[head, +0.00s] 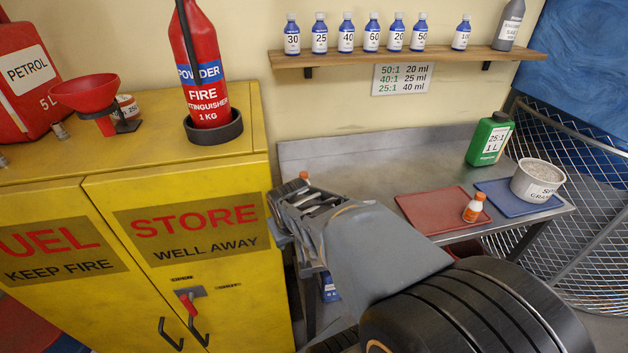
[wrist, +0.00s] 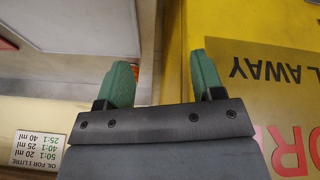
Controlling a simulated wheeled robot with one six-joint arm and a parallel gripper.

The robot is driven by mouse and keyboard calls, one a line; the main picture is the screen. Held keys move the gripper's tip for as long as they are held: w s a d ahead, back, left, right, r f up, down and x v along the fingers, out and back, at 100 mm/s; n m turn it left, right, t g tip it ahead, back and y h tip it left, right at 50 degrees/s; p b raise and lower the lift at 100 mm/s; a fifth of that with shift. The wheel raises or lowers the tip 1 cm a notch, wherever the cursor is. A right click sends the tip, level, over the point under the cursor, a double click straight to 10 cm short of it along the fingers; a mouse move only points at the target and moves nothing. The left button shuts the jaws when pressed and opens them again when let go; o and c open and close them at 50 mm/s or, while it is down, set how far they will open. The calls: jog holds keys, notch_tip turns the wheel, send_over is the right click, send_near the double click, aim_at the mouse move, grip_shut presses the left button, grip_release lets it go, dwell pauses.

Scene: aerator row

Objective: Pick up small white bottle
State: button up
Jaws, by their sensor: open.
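A small white bottle (head: 472,208) with an orange cap and an orange band on its label stands upright on the red tray (head: 434,216), near its right edge. My gripper (wrist: 163,80) is open and empty, with its two green fingers apart. In the head view my gripper (head: 284,212) is well to the left of the bottle, by the yellow cabinet's right side and the bench's left end. The bottle does not show in the wrist view. A small orange top (head: 304,175) shows just behind my gripper; what it belongs to is hidden.
The yellow cabinet (head: 100,185) stands close to my gripper. On the bench (head: 350,165) are a blue tray (head: 497,204), a white tub (head: 538,182) and a green jug (head: 490,138). A shelf (head: 400,54) holds several blue bottles. The bench's middle is clear.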

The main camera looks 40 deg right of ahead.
jog(key=w+d+r+t+h+p, duration=0.1)
jog(key=w+d+t, duration=0.15)
jog(key=d, duration=0.35)
jog(key=w+d+t+h+p, duration=0.1)
jog(key=w+d+h, duration=0.1)
jog(key=w+d, duration=0.35)
jog(key=n+t+y+p, duration=0.2)
jog(key=t+y+p, duration=0.2)
jog(key=t+y, duration=0.15)
send_near(305, 175)
jog(key=shift+t+h, duration=0.35)
jog(key=shift+t, duration=0.15)
jog(key=x, duration=0.4)
jog(key=f+x, duration=0.1)
jog(key=x, duration=0.1)
jog(key=shift+s+a+f, duration=0.15)
jog(key=shift+s+a, duration=0.1)
jog(key=shift+p+x, duration=1.1)
jog(key=shift+x, duration=2.3)
jog(key=shift+d, duration=0.1)
grip_shut()
